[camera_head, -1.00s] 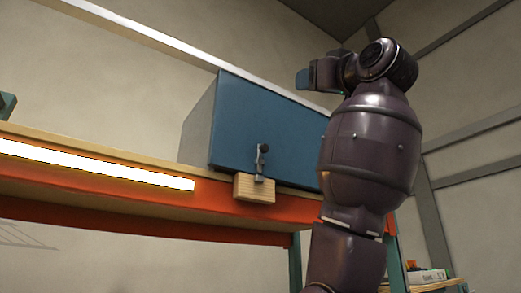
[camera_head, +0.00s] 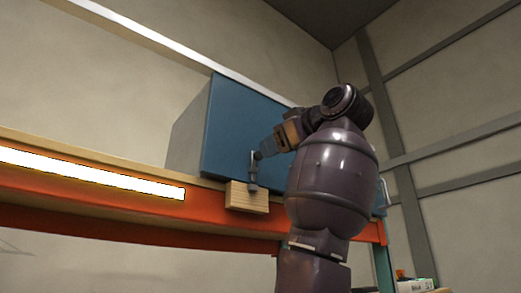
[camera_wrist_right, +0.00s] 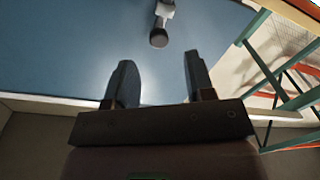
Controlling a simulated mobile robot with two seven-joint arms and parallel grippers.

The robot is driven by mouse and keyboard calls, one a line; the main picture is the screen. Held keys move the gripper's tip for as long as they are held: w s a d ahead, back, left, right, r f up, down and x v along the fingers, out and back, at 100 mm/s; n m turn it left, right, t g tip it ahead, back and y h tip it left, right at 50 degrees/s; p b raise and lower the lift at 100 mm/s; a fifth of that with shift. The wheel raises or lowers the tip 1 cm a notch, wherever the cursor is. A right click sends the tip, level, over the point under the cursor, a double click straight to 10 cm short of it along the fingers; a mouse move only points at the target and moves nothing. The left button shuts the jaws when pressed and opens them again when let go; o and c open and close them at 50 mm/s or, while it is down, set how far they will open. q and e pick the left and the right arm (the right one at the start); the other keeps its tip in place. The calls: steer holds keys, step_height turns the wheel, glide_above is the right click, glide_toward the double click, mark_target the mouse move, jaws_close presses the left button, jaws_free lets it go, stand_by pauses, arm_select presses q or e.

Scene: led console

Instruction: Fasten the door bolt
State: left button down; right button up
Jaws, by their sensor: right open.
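The grey metal door bolt (camera_head: 253,172) stands at the lower front of the blue cabinet door (camera_head: 228,125), above a pale wooden block (camera_head: 246,198). In the right wrist view the bolt's dark round knob (camera_wrist_right: 158,38) shows against the blue door, at the end of a light grey shaft. My right gripper (camera_head: 268,148) is at the upper end of the bolt in the head view. In the wrist view its two fingers (camera_wrist_right: 159,70) are open and empty, and the knob lies just beyond the tips, between their lines. Contact cannot be told. My left gripper is not in view.
The cabinet sits on a wooden shelf (camera_head: 120,163) with an orange beam (camera_head: 90,213) and a bright light strip (camera_head: 80,177) along the front. A pale handle (camera_head: 386,191) shows right of my arm. Small items (camera_head: 412,284) lie at the lower right.

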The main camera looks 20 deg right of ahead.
mark_target(260, 155)
steer(key=shift+p+x, duration=0.85)
steer(key=shift+x, duration=1.95)
jaws_close()
